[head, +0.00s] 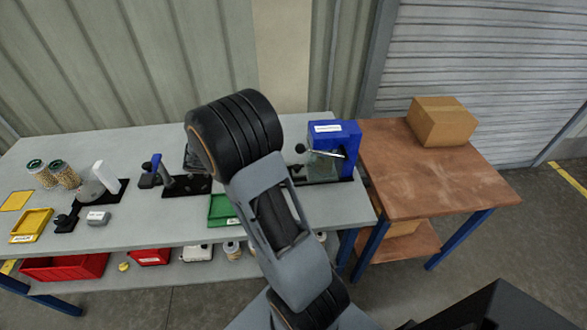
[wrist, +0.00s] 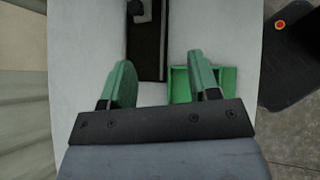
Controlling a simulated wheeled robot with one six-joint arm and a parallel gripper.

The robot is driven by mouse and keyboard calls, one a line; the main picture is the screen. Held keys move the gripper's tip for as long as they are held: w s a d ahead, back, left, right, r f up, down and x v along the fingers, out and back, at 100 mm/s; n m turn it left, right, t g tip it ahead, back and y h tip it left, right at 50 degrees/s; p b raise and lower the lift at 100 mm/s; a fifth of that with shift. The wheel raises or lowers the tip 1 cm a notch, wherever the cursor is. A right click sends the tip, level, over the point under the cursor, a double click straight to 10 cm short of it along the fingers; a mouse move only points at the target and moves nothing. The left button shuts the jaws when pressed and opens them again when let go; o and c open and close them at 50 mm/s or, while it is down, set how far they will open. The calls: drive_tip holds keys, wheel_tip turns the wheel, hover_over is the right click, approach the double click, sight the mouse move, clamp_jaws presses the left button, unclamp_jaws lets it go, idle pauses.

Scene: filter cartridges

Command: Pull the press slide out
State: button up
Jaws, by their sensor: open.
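The blue press (head: 345,138) stands at the right end of the grey workbench in the head view. It has a white label on top, a clear greenish guard, a lever with a black knob (head: 300,148) and a dark base. I cannot make out its slide clearly, and my arm stands close to its left side in the picture. My gripper (wrist: 161,62) shows in the wrist view with two green fingers spread apart and nothing between them. It is above the bench, beside a green tray (wrist: 232,78). In the head view my arm hides the gripper.
The green tray also shows in the head view, partly behind my arm. Black fixtures (head: 185,186), a yellow tray (head: 32,225) and jars (head: 62,174) stand to the left. A wooden table (head: 430,180) with a cardboard box (head: 441,121) adjoins on the right.

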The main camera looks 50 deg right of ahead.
sight(296, 167)
drive_tip(key=w+d+f+n+h, duration=0.1)
drive_tip(key=f, duration=0.1)
drive_tip(key=w+d+f+n+h, duration=0.1)
drive_tip(key=d, duration=0.1)
drive_tip(key=w+d+f+n+h, duration=0.1)
drive_tip(key=f+n, duration=0.1)
drive_tip(key=shift+d+f+g, duration=0.3)
drive_tip(key=shift+d+f, duration=0.05)
drive_tip(key=p+x, duration=0.2)
drive_tip(key=x, duration=1.1)
drive_tip(key=shift+d+f, duration=0.1)
drive_tip(key=shift+d, duration=0.1)
drive_tip(key=shift+c, duration=0.5)
clamp_jaws()
